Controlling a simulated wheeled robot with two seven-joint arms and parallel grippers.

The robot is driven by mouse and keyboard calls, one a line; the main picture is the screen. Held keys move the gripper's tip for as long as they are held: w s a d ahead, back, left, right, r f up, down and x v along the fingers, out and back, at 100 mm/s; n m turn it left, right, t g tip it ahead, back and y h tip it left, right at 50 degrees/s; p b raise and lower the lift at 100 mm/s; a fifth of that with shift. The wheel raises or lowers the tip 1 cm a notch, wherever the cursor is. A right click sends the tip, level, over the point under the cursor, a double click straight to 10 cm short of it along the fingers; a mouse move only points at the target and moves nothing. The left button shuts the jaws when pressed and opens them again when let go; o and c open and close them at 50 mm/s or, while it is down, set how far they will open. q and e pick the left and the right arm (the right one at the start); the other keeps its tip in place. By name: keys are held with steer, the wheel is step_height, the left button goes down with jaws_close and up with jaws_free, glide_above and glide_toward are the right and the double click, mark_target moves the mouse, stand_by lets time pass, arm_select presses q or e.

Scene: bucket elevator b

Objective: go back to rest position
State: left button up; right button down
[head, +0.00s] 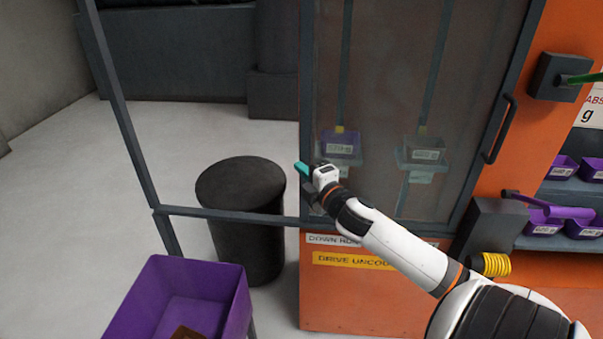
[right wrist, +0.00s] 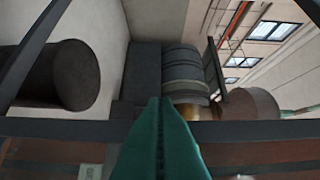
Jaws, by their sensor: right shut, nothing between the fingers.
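My right gripper (head: 302,169) shows in the head view in front of the left edge of the glazed cabinet door, at the end of my white and black right arm. Its teal fingers point to the left. In the right wrist view the teal fingers (right wrist: 160,140) are together with nothing between them. My left gripper is in neither view.
A dark frame bar (head: 230,215) crosses in front of a black drum (head: 240,185). A purple bin (head: 225,305) stands front left. The orange cabinet (head: 335,315) has a door handle (head: 500,130); small purple bins (head: 540,222) sit on shelves at right. Pale floor is free at left.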

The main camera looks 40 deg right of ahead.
steer(key=s+d+f+m+g, duration=0.2)
steer(key=f+m+g, duration=0.1)
steer(key=f, duration=1)
steer(key=s+d+f+m+g, duration=0.1)
steer(key=s+f+m+g, duration=0.15)
steer(key=f, duration=0.95)
steer(key=s+a+f+m+g, duration=0.1)
steer(key=s+a+f+g, duration=0.1)
steer(key=s+f, duration=0.45)
steer(key=s+a+f+m+g, duration=0.2)
steer(key=s+f, duration=0.1)
steer(key=f, duration=0.7)
steer(key=s+a+f+m+g+y, duration=0.1)
steer(key=s+a+f+g, duration=0.1)
steer(key=s+a+f, duration=0.5)
steer(key=s+a+f+m+g+y, duration=0.1)
steer(key=s+a+f, duration=0.5)
steer(key=s, duration=0.7)
steer(key=s+a+f+m+g+y, duration=0.1)
steer(key=s+a+f+m+g, duration=0.2)
steer(key=s+a+f, duration=0.4)
steer(key=s+f+g, duration=0.1)
steer(key=s, duration=0.2)
steer(key=shift+s+a+f, duration=0.2)
steer(key=shift+a+f, duration=0.05)
steer(key=shift+a, duration=0.1)
